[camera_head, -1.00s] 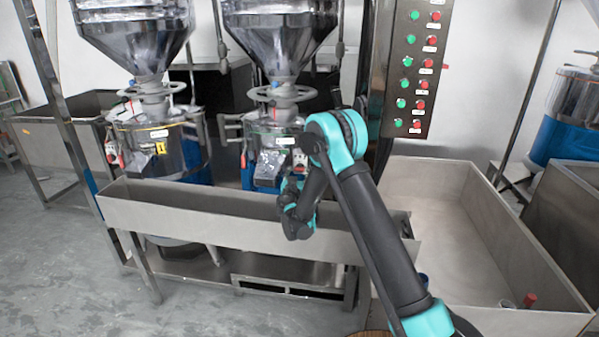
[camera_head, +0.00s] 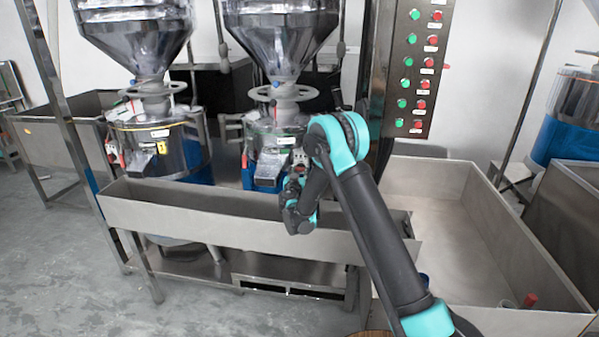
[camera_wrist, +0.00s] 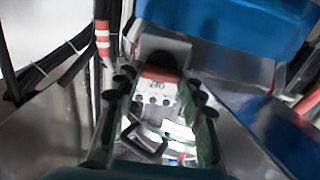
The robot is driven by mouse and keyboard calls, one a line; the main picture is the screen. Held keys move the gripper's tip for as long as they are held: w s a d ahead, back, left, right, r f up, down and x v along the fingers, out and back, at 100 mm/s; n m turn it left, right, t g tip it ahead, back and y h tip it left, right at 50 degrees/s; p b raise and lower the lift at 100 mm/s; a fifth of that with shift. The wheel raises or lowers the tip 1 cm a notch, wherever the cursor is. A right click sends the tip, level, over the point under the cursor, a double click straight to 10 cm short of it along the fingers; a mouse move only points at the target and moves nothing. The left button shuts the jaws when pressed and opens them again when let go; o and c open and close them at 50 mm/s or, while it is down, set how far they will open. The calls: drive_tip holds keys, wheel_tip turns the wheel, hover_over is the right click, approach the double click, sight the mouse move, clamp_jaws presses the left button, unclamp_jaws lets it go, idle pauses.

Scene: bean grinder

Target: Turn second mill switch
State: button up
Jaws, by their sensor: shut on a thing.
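The second mill (camera_head: 275,141) stands behind the long trough, with a steel hopper above and a blue base. Its switch (camera_wrist: 158,88), a small white box with a red part, shows in the wrist view between my gripper's fingers. My gripper (camera_wrist: 160,105) is shut on the switch, with one dark finger on each side of it. In the head view my gripper is at the right front side of the second mill, largely hidden by my wrist. The exact contact and the switch's turn angle are blurred.
The first mill (camera_head: 155,143) stands to the left. The long steel trough (camera_head: 200,218) runs in front of both mills, below my wrist. A panel with green and red buttons (camera_head: 416,70) rises at the right, above a wide steel bin (camera_head: 460,245).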

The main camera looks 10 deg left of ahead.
drive_tip(key=n, duration=0.4)
drive_tip(key=shift+a+n, duration=0.1)
drive_tip(key=shift+n, duration=0.3)
drive_tip(key=n, duration=0.4)
drive_tip(key=shift+a+n, duration=0.1)
drive_tip(key=shift+n, duration=0.2)
drive_tip(key=n, duration=0.4)
drive_tip(key=shift+f, duration=0.15)
drive_tip(key=shift+a+n, duration=0.1)
drive_tip(key=shift+n, duration=2.1)
drive_tip(key=o, duration=1.2)
drive_tip(key=shift+c, duration=0.2)
